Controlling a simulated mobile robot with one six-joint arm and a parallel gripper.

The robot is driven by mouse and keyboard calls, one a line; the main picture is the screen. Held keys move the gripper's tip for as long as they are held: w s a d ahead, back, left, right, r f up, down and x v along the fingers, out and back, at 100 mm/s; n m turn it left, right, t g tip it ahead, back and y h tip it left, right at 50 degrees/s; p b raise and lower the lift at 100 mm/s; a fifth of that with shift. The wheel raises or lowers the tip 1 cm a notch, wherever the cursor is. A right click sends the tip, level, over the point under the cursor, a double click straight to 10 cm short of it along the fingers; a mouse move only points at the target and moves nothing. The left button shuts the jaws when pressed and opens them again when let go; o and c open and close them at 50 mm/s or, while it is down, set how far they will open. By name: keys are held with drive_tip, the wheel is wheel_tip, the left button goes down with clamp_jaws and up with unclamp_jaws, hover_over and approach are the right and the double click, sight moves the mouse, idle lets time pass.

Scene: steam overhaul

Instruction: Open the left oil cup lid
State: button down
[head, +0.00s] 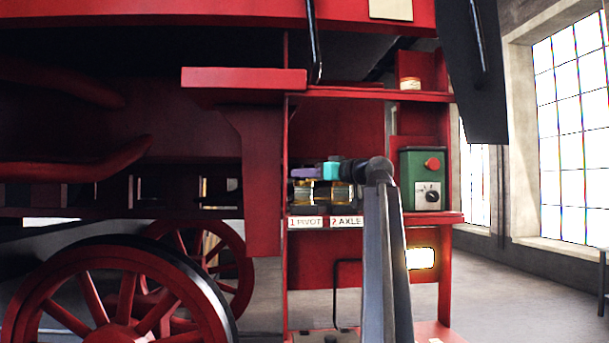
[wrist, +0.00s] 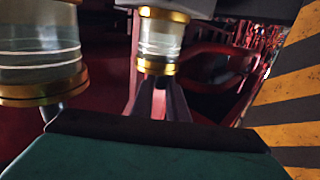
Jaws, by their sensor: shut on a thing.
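Two glass oil cups with brass rims stand side by side on the red shelf. The left oil cup (head: 303,193) is above the "1 PIVOT" label, and the right oil cup (head: 341,195) is above "2 AXLE". My gripper (head: 303,172) reaches in from the right, just above the left cup's top. In the wrist view, which looks upside down, my dark fingers (wrist: 158,102) close at the brass end of the left cup (wrist: 158,40). They are shut on its lid, which is mostly hidden between them. The right cup (wrist: 40,50) is large and near at the left.
A green control box (head: 422,180) with a red button and dial stands right of my arm. A red shelf (head: 370,94) with a small tin (head: 410,84) is overhead. A red post (head: 262,180) stands to the left. Black-and-yellow stripes (wrist: 290,95) edge the wrist view.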

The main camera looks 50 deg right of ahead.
drive_tip(key=shift+r+p, duration=0.2)
drive_tip(key=shift+p, duration=0.15)
drive_tip(key=shift+w+d+r+m+g+p, duration=0.25)
drive_tip(key=shift+r+m+g+p, duration=0.35)
drive_tip(key=shift+p, duration=0.65)
drive_tip(key=g+p, duration=0.1)
drive_tip(key=p, duration=0.1)
drive_tip(key=m+g+p, duration=0.1)
drive_tip(key=p, duration=0.1)
drive_tip(key=shift+w+d+r, duration=0.15)
drive_tip(key=shift+w+r, duration=0.05)
drive_tip(key=shift+w, duration=0.05)
drive_tip(key=p, duration=0.2)
drive_tip(key=m+g+p, duration=0.1)
drive_tip(key=p, duration=0.1)
drive_tip(key=shift+w+d+r+y+p, duration=0.15)
drive_tip(key=shift+w+d+y+p, duration=0.1)
drive_tip(key=shift+y+p, duration=0.1)
drive_tip(key=p, duration=0.2)
drive_tip(key=m+g+p, duration=0.1)
drive_tip(key=p, duration=0.2)
drive_tip(key=shift+w+d+r, duration=0.2)
drive_tip(key=shift+w, duration=0.05)
drive_tip(key=p, duration=0.3)
drive_tip(key=shift+w+d+m+g+y, duration=0.15)
drive_tip(key=shift+m+g+y, duration=0.15)
drive_tip(key=shift+g, duration=0.1)
drive_tip(key=shift+w+f+p, duration=0.1)
drive_tip(key=shift+f+p, duration=0.15)
drive_tip(key=shift+p, duration=0.4)
